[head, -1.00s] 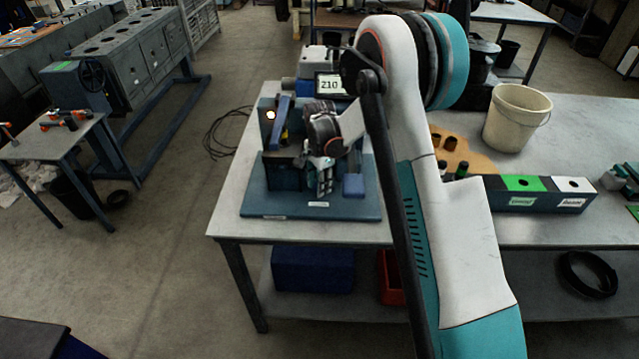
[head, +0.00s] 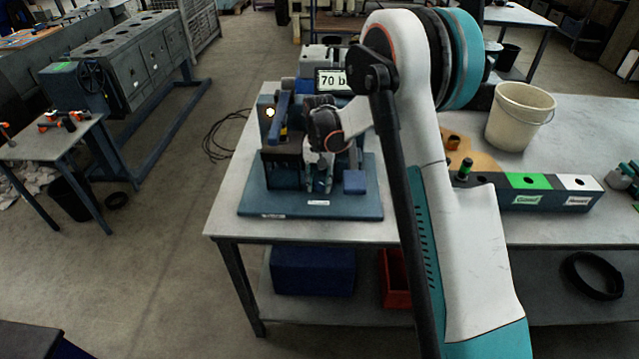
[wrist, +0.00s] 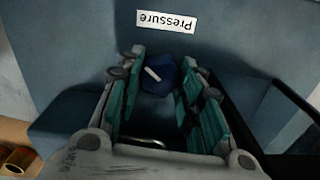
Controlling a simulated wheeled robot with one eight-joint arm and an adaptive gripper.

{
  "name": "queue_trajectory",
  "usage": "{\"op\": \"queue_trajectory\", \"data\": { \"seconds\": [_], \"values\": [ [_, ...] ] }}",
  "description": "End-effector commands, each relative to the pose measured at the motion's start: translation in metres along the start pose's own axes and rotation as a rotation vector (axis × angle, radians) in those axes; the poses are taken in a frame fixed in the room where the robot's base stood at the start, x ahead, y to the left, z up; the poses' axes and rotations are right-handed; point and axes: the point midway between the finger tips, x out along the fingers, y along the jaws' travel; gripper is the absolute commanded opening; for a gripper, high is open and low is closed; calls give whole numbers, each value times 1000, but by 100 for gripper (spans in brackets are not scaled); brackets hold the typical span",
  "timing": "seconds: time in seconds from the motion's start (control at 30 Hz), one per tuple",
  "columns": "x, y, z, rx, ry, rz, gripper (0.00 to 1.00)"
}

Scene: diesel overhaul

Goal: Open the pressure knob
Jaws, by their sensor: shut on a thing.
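The pressure knob (wrist: 168,82) is a dark blue knob with a white pointer line that stands slanted in the wrist view. A white label reading "Pressure" (wrist: 166,21), upside down in this view, sits on the blue panel beside it. My gripper (wrist: 160,88) has its two teal-padded fingers on either side of the knob and is shut on it. In the head view my gripper (head: 320,183) is at the front of the blue test rig (head: 270,203) on the table. The knob is hidden there.
To the right stand a white bucket (head: 520,115) and a box with green and white top sections (head: 548,198).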

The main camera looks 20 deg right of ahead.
Motion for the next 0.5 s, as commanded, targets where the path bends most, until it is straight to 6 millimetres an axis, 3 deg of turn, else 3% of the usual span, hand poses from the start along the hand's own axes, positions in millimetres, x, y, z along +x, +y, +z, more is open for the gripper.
{"op": "queue_trajectory", "data": {
  "seconds": [0.5],
  "values": [
    [0,0,0,-458,1,0,10]
  ]
}}
